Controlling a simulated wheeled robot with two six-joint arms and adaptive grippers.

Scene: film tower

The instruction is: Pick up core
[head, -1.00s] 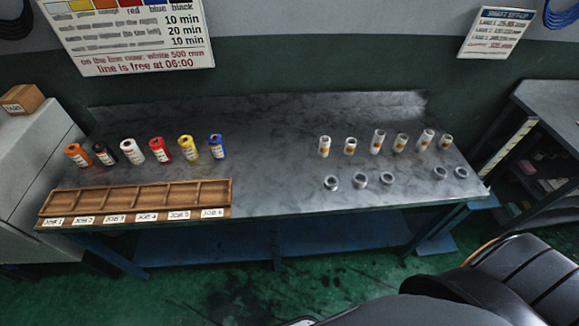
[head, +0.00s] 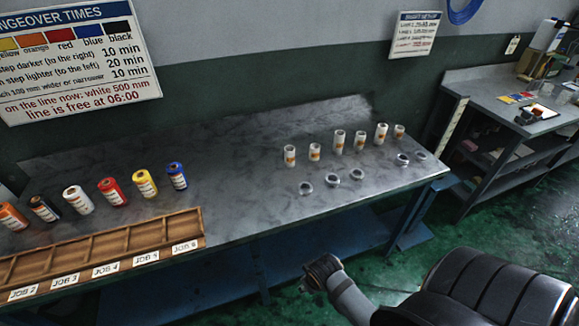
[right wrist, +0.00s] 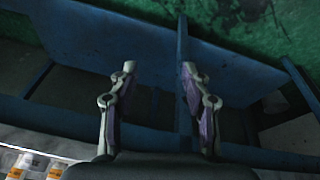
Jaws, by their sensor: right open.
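Several white cores with orange labels stand upright in a loose row on the right half of the grey table. They include a left one (head: 289,156), a tall middle one (head: 339,141) and a right one (head: 381,133). Two labelled white cylinders also show at the lower left of the right wrist view (right wrist: 22,165). My right gripper (head: 316,274) is in front of the table's front edge, apart from the cores. In the right wrist view its two fingers (right wrist: 158,78) are spread with nothing between them. My left gripper is out of view.
Several grey rings (head: 331,179) lie in front of the cores. Coloured rolls (head: 111,192) stand at the left behind a wooden compartment tray (head: 150,236) with job labels. The table's middle (head: 235,180) is clear. A second bench (head: 490,105) stands at the right.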

